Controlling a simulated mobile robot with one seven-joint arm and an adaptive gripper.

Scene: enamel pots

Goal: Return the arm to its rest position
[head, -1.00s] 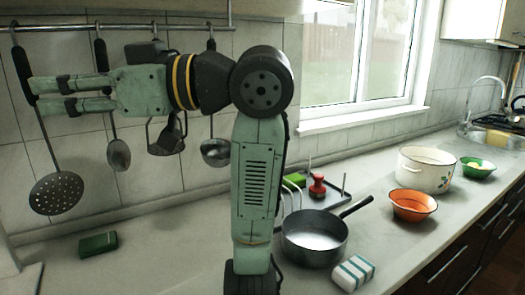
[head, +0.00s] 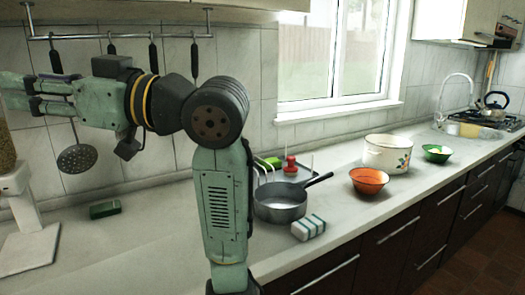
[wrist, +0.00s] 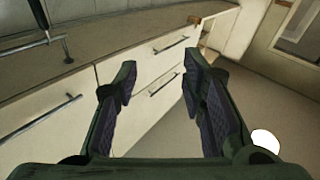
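My gripper (head: 36,95) is raised at the left of the head view, pointing left in front of the tiled wall and the hanging utensils. In the wrist view my gripper (wrist: 160,85) shows two dark fingers held wide apart with nothing between them. Beyond the fingers are pale drawers (wrist: 150,75) and floor. My arm is bent at the elbow above the counter, and the gripper is well clear of the pots.
A dark saucepan (head: 281,203), a striped block (head: 308,227), an orange bowl (head: 369,181), a white enamel pot (head: 387,155) and a green bowl (head: 436,153) stand on the counter. A green block (head: 105,209) lies at left. A skimmer (head: 77,158) hangs from the rail.

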